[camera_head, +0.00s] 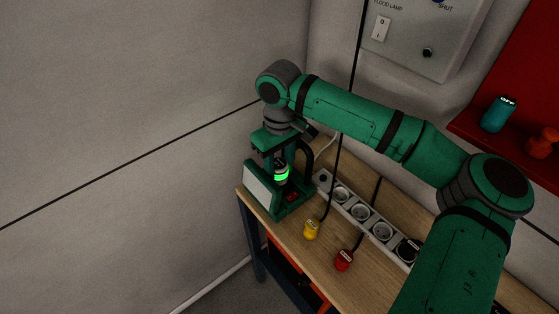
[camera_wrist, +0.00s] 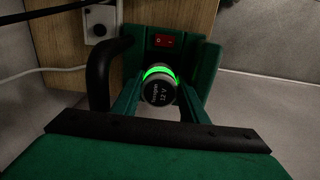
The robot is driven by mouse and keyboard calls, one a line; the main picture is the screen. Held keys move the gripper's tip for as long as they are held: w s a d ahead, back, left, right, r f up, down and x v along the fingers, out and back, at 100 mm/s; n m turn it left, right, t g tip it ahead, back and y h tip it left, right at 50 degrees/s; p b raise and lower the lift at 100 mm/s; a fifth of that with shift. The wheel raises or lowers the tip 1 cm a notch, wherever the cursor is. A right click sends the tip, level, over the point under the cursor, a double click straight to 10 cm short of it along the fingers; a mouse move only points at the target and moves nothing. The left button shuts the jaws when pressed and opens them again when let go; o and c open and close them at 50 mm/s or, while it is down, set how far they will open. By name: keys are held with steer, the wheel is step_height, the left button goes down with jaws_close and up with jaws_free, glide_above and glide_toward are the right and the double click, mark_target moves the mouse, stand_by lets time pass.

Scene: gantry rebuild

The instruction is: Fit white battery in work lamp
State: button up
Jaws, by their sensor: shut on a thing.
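The work lamp (camera_head: 262,187), green with a pale front panel, stands upright on the far left end of the bench. Its black handle (camera_wrist: 97,72) and red switch (camera_wrist: 165,41) show in the wrist view. The battery (camera_head: 281,176), a short upright cylinder with a glowing green ring, is at the lamp's well; its grey top, marked 12 V, faces me in the wrist view (camera_wrist: 158,94). My gripper (camera_head: 281,168) points down, its two fingers on either side of the battery, shut on it. The battery's lower end is hidden, so I cannot tell how deep it sits.
A wall box (camera_head: 425,30) hangs above; a red shelf holds a teal battery-like cylinder (camera_head: 498,114) and an orange one (camera_head: 541,143).

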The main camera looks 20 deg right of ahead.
steer(key=shift+s+a+f, duration=0.1)
steer(key=shift+f, duration=0.5)
steer(key=shift+s+a+f, duration=0.1)
steer(key=shift+s+a, duration=0.05)
steer(key=shift+s, duration=0.2)
stand_by(1.1)
steer(key=shift+r, duration=0.55)
steer(key=shift+w+d+r, duration=0.1)
steer(key=shift+d+r, duration=0.1)
steer(key=shift+r, duration=0.2)
stand_by(0.3)
steer(key=shift+a, duration=0.1)
steer(key=shift+f, duration=0.85)
stand_by(0.8)
steer(key=shift+r, duration=0.55)
